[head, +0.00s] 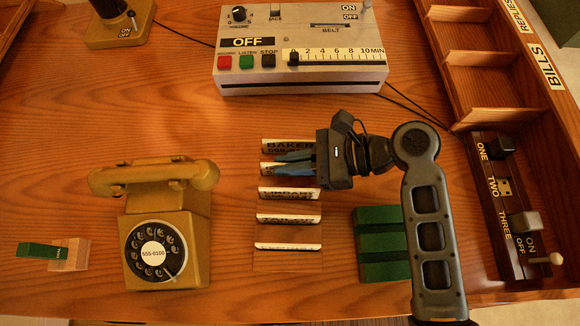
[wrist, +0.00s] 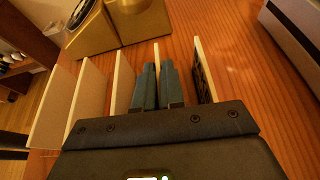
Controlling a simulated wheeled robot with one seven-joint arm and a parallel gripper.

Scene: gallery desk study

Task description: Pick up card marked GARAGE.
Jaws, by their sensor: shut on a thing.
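A row of several white-edged cards stands in a wooden holder (head: 265,207) at the middle of the desk. The top card (head: 285,146) reads BAKER. The second card (head: 268,170) is partly covered by my gripper (head: 280,163), and I cannot read its name. Below it are a card that seems to read LIBRARY (head: 290,193), one like TAILOR (head: 288,219) and a last card (head: 288,246) too small to read. In the wrist view my gripper (wrist: 157,84) is shut on the second card (wrist: 157,54), with neighbouring cards upright on both sides.
A yellow rotary phone (head: 168,235) stands left of the cards. A grey recorder box (head: 300,62) stands behind them. A green slotted block (head: 380,243) is to the right, near a switch panel (head: 500,200). A small wood-and-green block (head: 68,253) lies far left.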

